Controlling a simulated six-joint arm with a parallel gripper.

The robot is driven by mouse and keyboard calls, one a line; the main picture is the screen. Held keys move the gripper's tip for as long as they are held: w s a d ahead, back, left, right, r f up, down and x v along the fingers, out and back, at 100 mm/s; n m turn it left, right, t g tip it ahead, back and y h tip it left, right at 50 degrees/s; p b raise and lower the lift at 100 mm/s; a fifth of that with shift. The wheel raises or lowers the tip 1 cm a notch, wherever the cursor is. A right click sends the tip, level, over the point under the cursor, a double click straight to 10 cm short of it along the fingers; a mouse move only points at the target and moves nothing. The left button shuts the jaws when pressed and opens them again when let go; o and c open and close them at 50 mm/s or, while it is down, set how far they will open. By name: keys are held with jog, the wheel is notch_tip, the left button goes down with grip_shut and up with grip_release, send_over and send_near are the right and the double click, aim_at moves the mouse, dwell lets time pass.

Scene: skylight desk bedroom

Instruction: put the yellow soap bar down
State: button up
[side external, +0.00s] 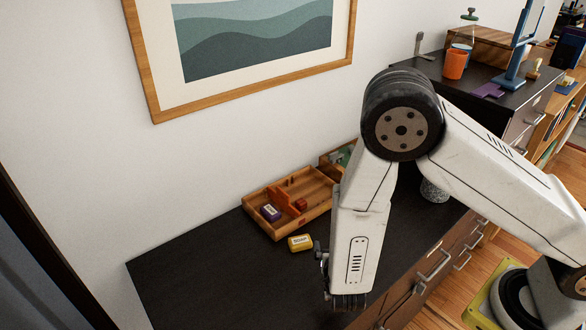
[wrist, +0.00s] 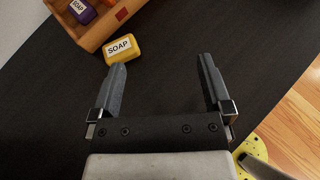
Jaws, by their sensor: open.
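The yellow soap bar (side external: 300,243) lies on the dark desktop, just in front of the wooden tray, with its white label up. It also shows in the wrist view (wrist: 122,50), beyond the tip of my left finger and close to it; whether they touch I cannot tell. My gripper (wrist: 163,75) is open, with only bare desktop between its fingers. In the side view my gripper (side external: 325,268) is low over the desk, to the right of the soap, and partly hidden by my arm.
The wooden tray (side external: 272,232) has compartments holding a purple soap bar (side external: 270,212) and a small red item (side external: 301,204). Another wooden box (side external: 327,168) stands behind my arm. The desktop (side external: 190,270) is clear at the left and front. An orange cup (side external: 455,64) stands on the far cabinet.

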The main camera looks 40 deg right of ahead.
jog(key=s+d+r+m+g+y, duration=0.2)
jog(key=s+d+r+m+g, duration=0.75)
jog(key=m, duration=0.75)
jog(key=shift+w+a+r+m+t+y, duration=0.35)
jog(key=shift+r+m+y, duration=0.5)
jog(key=shift+m, duration=0.9)
jog(key=shift+w+a+r+m+t+y, duration=0.4)
jog(key=shift+m+y, duration=0.75)
jog(key=shift+m, duration=0.65)
jog(key=shift+w+a+r+m+t+y, duration=0.3)
jog(key=shift+r+m+y, duration=0.6)
jog(key=shift+m, duration=0.85)
jog(key=shift+w+f, duration=0.15)
jog(key=shift+f, duration=0.05)
jog(key=w+a+f+m, duration=0.1)
jog(key=w+a+f, duration=0.1)
jog(key=w+f, duration=0.2)
jog(key=w+a+f+m+g, duration=0.1)
jog(key=w+a+f, duration=0.1)
jog(key=w, duration=0.6)
jog(key=w+a+f+m+g, duration=0.1)
jog(key=w+a+f+m, duration=0.1)
jog(key=w+f, duration=0.3)
jog(key=shift+w+a+f, duration=0.35)
jog(key=shift+w+a, duration=0.15)
jog(key=shift+a, duration=0.05)
jog(key=shift+w+a+f+m+g, duration=0.3)
jog(key=shift+w+f, duration=0.05)
jog(key=shift+f, duration=0.2)
